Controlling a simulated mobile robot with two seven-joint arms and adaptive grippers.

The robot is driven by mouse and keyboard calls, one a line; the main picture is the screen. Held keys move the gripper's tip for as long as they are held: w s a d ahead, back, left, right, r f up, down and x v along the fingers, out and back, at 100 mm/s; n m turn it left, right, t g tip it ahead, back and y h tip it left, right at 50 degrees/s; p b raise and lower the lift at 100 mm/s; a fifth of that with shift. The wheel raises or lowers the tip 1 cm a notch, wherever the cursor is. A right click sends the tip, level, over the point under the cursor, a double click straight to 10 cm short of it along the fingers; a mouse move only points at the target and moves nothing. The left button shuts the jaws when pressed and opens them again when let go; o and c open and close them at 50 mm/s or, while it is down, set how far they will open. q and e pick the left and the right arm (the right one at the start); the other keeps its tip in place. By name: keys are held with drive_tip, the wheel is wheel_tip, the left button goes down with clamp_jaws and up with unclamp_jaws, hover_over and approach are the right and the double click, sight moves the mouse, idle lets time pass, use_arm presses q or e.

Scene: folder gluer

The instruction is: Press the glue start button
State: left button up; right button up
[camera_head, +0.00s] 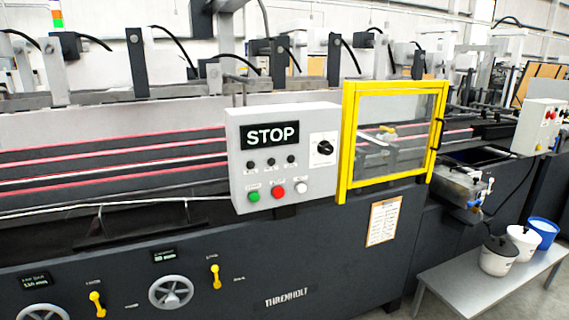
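A grey control box (283,155) is mounted on the front of the machine, left of a yellow-framed guard door. Its black display (270,136) reads STOP. Below are several small black buttons and a row with a green button (253,196), a red button (278,192) and a white button (301,187). A black rotary knob (324,147) sits at the right of its face. A second, smaller control box (539,127) with red buttons stands at the far right. The button labels are too small to read, so I cannot tell which one is glue start. Neither gripper is in view.
The yellow guard door (391,140) is shut. A glue tank (462,187) is at the machine's front right. A low grey bench (468,284) holds white pails (499,258) and a blue pail (542,233). Handwheels (171,292) and yellow levers (215,277) are on the lower front panel.

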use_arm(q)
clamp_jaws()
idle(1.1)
